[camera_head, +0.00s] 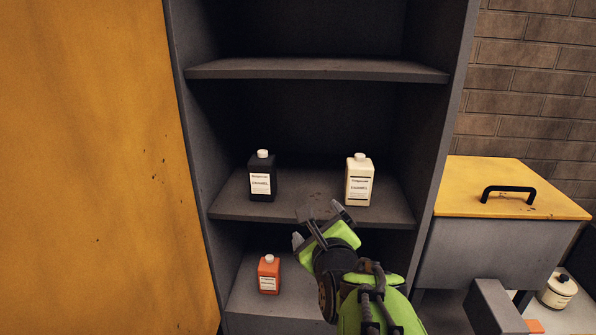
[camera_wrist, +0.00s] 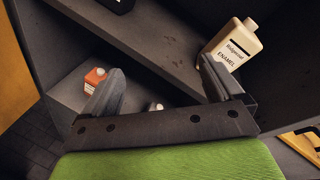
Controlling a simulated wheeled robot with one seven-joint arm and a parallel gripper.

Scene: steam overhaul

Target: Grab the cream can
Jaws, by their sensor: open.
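The cream can (camera_head: 358,183) stands upright on the right part of the middle shelf, with a white cap and a label reading "ENAMEL". In the wrist view the cream can (camera_wrist: 233,48) is at the upper right, just beyond the right finger, which overlaps its lower part. My gripper (camera_head: 320,222) is open, at the front edge of the middle shelf, below and left of the cream can in the head view. In the wrist view my gripper's fingers (camera_wrist: 160,88) are spread wide with no can between them.
A black can (camera_head: 262,178) stands left on the same middle shelf (camera_head: 310,211). An orange can (camera_head: 268,275) stands on the lower shelf. The upper shelf (camera_head: 315,68) and cabinet side walls bound the space. A yellow-lidded box (camera_head: 510,190) stands at right.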

